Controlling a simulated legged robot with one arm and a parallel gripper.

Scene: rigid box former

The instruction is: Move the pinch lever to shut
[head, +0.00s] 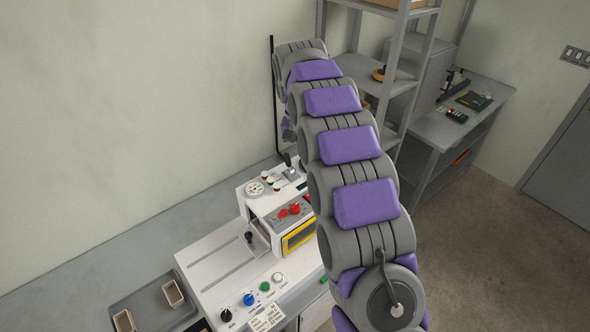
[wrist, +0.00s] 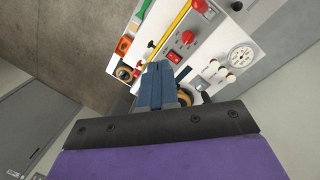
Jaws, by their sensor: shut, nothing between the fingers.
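The white box former (head: 225,268) stands below and left of my arm in the head view. A short black-knobbed lever (head: 288,160) stands on a metal plate on top of its raised housing, close to the far end of my arm. Another black-knobbed lever (head: 249,236) stands on the lower deck. I cannot tell which is the pinch lever. My gripper (wrist: 154,66) shows in the wrist view as blue fingers, shut and empty, over the edge of the machine's panel (wrist: 206,55). A dark knob (wrist: 208,97) is just right of the fingers, partly hidden. In the head view my fingers are hidden.
The housing carries a round dial (head: 255,188), red knobs (head: 295,208) and a yellow-framed window (head: 300,236). A grey tray (head: 150,303) with small boxes lies at lower left. A shelf rack (head: 405,85) and a side bench (head: 440,130) stand behind. Floor is clear at right.

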